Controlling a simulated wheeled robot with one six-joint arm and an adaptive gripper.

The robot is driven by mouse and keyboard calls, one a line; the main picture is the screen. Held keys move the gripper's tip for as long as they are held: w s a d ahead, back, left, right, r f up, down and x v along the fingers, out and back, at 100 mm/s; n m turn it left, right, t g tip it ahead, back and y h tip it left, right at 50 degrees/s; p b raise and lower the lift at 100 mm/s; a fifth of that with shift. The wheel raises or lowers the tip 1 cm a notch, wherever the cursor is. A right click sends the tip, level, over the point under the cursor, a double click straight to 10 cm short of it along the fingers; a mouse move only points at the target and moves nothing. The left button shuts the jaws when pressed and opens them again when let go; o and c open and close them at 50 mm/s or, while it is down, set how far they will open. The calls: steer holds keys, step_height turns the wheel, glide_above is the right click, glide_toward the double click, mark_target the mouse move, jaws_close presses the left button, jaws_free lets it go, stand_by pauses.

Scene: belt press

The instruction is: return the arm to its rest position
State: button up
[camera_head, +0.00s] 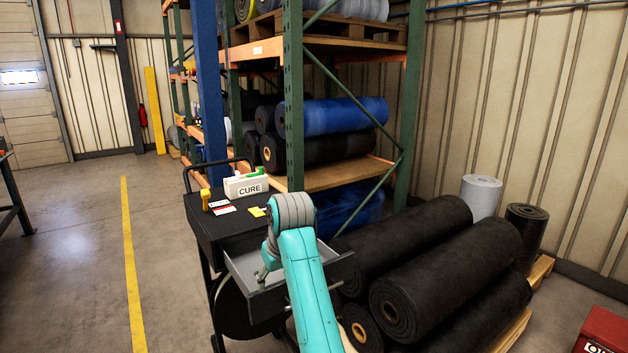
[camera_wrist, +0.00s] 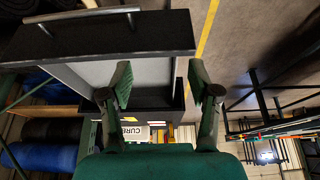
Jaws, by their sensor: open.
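My teal arm reaches forward from the bottom of the head view, with its grey-banded joint over the cart. My gripper (camera_head: 262,274) shows small at the left side of the arm, at the open drawer (camera_head: 245,262) of a black cart (camera_head: 205,228). In the wrist view, which is upside down, my gripper (camera_wrist: 159,78) is open with nothing between its two dark fingers. The drawer's front panel and handle (camera_wrist: 90,20) show there too. The visible part of the drawer's inside looks empty. Whether a finger touches the drawer, I cannot tell.
A white CURE box (camera_head: 246,186), a yellow-handled item (camera_head: 206,199) and labels lie on the cart top. Black rolls (camera_head: 430,275) lie close at right. A rack with a green upright (camera_head: 293,110) stands behind. Floor left of the yellow line (camera_head: 131,260) is mostly clear.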

steer(key=s+d+f+m+t, duration=0.1)
steer(key=s+d+f, duration=0.15)
steer(key=f, duration=0.55)
steer(key=s+d+f+t, duration=0.1)
steer(key=s+d+f, duration=0.15)
steer(key=f, duration=0.55)
steer(key=s+d+f+m, duration=0.15)
steer(key=d+f, duration=0.25)
steer(key=f, duration=0.4)
steer(key=s+d+f+m+t, duration=0.1)
steer(key=s+d+f+t, duration=0.1)
steer(key=s+d+f, duration=0.35)
steer(key=s+d+f+t, duration=0.1)
steer(key=s+d+f, duration=0.2)
steer(key=s+f, duration=0.5)
steer(key=s+d+r+m+t+h, duration=0.15)
steer(key=s+d, duration=0.25)
steer(key=s, duration=0.8)
steer(key=s+d+r+t, duration=0.2)
steer(key=s+d+r, duration=0.1)
steer(key=s, duration=0.8)
steer(key=s+d+r+m+t+h, duration=0.1)
steer(key=s+d+r+t, duration=0.1)
steer(key=s+r, duration=1.3)
steer(key=shift+s+d+r+m, duration=0.35)
steer(key=shift+s+d, duration=0.2)
steer(key=shift+s, duration=0.4)
